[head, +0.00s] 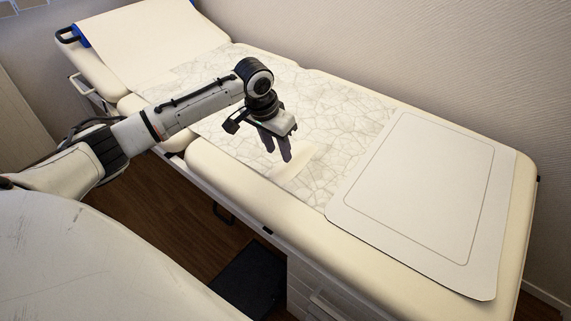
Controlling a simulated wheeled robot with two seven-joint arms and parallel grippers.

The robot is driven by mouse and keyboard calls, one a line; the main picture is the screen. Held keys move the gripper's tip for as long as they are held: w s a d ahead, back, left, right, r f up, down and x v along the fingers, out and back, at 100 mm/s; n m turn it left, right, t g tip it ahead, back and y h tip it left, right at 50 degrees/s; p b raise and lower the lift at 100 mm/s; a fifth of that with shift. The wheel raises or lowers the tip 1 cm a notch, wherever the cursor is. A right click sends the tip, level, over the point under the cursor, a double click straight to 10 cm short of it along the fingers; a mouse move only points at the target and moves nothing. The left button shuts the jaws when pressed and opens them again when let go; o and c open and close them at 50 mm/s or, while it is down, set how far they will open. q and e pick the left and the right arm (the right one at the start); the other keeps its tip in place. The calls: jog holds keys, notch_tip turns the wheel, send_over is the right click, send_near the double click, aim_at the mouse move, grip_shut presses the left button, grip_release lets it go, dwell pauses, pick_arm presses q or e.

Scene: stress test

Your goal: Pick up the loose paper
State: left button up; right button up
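A creased, crackle-patterned pale paper sheet (335,108) lies across the middle of a cream padded examination table (235,177). A small plain cream patch (298,163) shows in the sheet near its front edge; I cannot tell whether it is a separate piece of paper or a bare part of the table. My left gripper (278,156) points down over the sheet, just left of this patch. Its two dark fingers are a little apart, with nothing visible between them. I cannot tell whether the fingertips touch the paper. My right gripper is not in view.
A flat white mat (425,185) with a rounded outline covers the table's right end. The raised headrest (150,40) has a plain cover at the far left. Drawers (325,292) and a dark box (250,279) are below the front edge. A wall runs behind.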

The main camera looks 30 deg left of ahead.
aim_at(284, 164)
pick_arm(q)
jog(key=x, duration=0.5)
jog(key=shift+w+d+f+b, duration=0.15)
jog(key=shift+w+f+b, duration=0.05)
jog(key=shift+f+b, duration=0.15)
jog(key=shift+c, duration=0.4)
grip_shut()
